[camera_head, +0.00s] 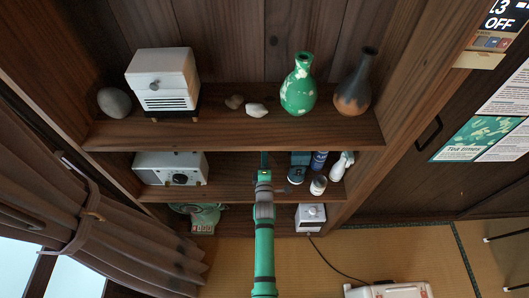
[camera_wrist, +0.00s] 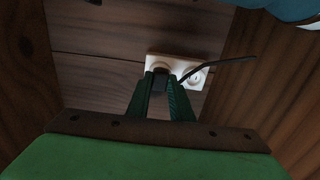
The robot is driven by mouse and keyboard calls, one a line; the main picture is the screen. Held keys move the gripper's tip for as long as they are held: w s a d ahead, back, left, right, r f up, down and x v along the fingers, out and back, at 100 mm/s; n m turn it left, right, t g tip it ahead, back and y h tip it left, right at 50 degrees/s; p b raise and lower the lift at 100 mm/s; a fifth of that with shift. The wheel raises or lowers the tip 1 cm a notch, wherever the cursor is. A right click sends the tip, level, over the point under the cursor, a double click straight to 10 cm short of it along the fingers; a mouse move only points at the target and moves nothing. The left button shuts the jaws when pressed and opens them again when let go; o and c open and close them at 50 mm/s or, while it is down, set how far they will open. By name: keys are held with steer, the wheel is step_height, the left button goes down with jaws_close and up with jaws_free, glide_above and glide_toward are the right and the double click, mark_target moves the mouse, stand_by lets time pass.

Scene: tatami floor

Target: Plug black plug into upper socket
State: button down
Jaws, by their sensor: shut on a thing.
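In the wrist view a white socket plate (camera_wrist: 181,65) is on the dark wooden back wall, with two round sockets side by side in this picture. My gripper (camera_wrist: 162,76) has its green fingers closed around the black plug (camera_wrist: 160,83), right in front of the left-hand socket. The plug's front hides most of that socket, and I cannot tell whether its pins are in it. The right-hand socket (camera_wrist: 195,78) is empty, and a dark cord (camera_wrist: 233,65) runs across near it. In the head view my gripper (camera_head: 264,160) reaches into the middle shelf; plate and plug are hidden there.
On the middle shelf a white box (camera_head: 171,168) stands left; a white bottle (camera_head: 342,165) and small jars (camera_head: 318,185) stand close right. Above are a green vase (camera_head: 298,88), a dark vase (camera_head: 355,85) and a white cabinet (camera_head: 162,78). Wooden walls flank the plate.

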steer(key=shift+w, duration=0.3)
steer(key=c, duration=1.5)
jaws_free()
steer(key=shift+s, duration=0.1)
steer(key=s, duration=1)
steer(key=shift+s, duration=0.3)
